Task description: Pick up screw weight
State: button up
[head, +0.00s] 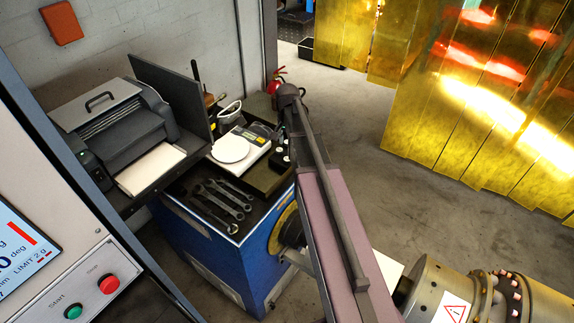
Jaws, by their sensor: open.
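I cannot make out a screw weight for certain. Several small dark and white pieces (282,150) lie in the dark tray (262,182) at the right of the blue cabinet's top. They are too small to identify, and the long purple and dark bar partly covers that side. My gripper cannot be made out in the head view.
A scale (232,148) and several wrenches (226,200) rest on the blue cabinet (205,255). A printer (120,130) stands left. The long purple bar (335,225) crosses in front. A metal rotor (440,292) lies lower right.

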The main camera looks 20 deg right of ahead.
aim_at(287, 159)
jog(key=shift+f+b, duration=1.3)
jog(key=shift+f, duration=0.25)
jog(key=shift+f, duration=0.15)
notch_tip(287, 159, down, 5)
jog(key=b, duration=0.5)
jog(key=shift+s+a, duration=0.1)
jog(key=shift+a, duration=0.05)
jog(key=c, duration=0.6)
